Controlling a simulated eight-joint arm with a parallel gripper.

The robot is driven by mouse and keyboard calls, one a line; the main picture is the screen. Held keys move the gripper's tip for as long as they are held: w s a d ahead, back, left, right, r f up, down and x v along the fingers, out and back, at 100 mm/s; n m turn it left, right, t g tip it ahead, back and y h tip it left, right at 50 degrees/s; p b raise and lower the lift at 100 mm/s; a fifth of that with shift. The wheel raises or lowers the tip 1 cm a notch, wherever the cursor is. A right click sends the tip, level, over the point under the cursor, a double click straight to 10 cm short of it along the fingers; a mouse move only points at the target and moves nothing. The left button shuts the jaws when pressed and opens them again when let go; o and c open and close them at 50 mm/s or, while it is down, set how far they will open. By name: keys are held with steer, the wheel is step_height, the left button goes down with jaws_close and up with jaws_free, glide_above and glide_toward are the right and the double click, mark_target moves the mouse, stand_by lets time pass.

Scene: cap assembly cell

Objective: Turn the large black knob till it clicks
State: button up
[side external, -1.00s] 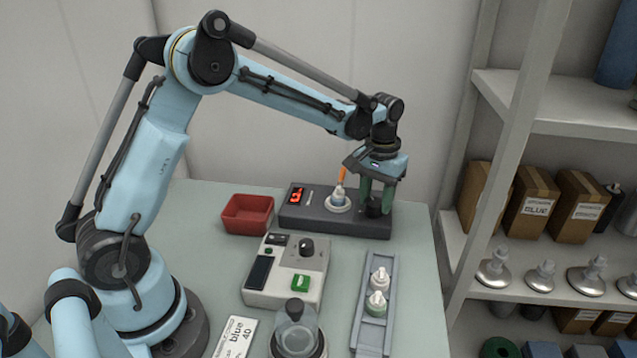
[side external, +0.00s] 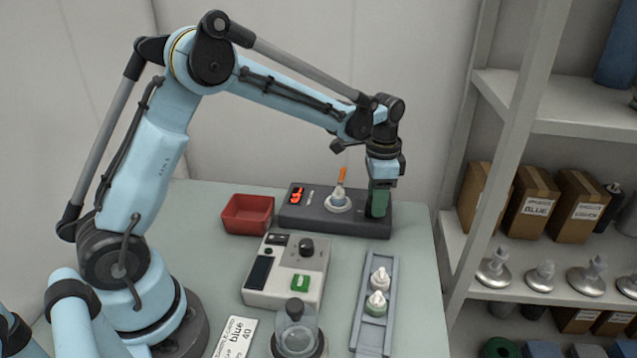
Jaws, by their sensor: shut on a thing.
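My gripper (side external: 379,201) points straight down over the right end of a dark grey box (side external: 330,222). Its green fingers are seen edge-on, one in front of the other, and are shut on the large black knob on top of that box. The fingers hide the knob almost wholly, so its angle cannot be seen. The box also carries a red lit display (side external: 297,196), too small to read surely, and a white-and-grey bottle with an orange tip (side external: 341,178) just left of my gripper.
A red bin (side external: 247,214) stands left of the dark box. In front are a white control box (side external: 285,290) with a smaller black knob (side external: 306,247), a grey rail (side external: 373,332) with two white-topped pieces, and a clear dome (side external: 297,325). A shelf stands at the right.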

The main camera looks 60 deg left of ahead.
steer(key=shift+m, duration=1.2)
steer(key=o, duration=1.1)
steer(key=shift+c, duration=0.2)
step_height(320, 180, up, 12)
steer(key=shift+r, duration=0.1)
